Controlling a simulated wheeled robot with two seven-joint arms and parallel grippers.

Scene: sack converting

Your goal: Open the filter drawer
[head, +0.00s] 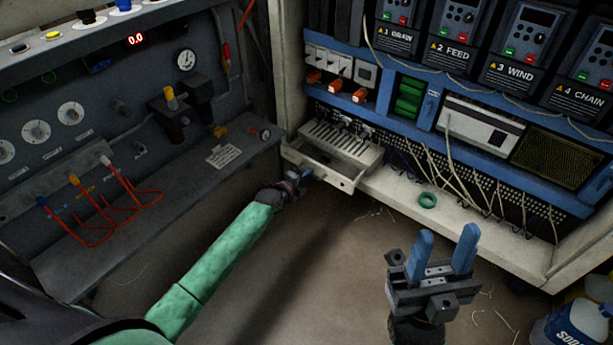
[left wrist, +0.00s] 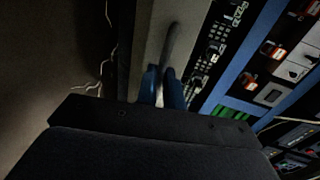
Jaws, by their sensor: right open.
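The filter drawer (head: 319,170) is a pale shallow tray low at the left corner of the open cabinet. It stands partly out, with some of its inside showing in front of a slotted housing (head: 345,140). My left gripper (head: 306,174) is at the drawer front. In the left wrist view its blue fingers (left wrist: 163,85) are close together on either side of the bar handle (left wrist: 171,42) and look shut on it. The drawer's pale front (left wrist: 153,30) lies behind the handle. My right gripper (head: 447,250) is open and empty, apart from the cabinet.
A grey control panel with gauges and red tubes (head: 85,205) stands at the left. A green ring (head: 427,200) lies on the cabinet's bottom ledge, near loose wires. A blue-labelled bottle (head: 582,322) stands at the lower right. The floor before the drawer is mostly clear.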

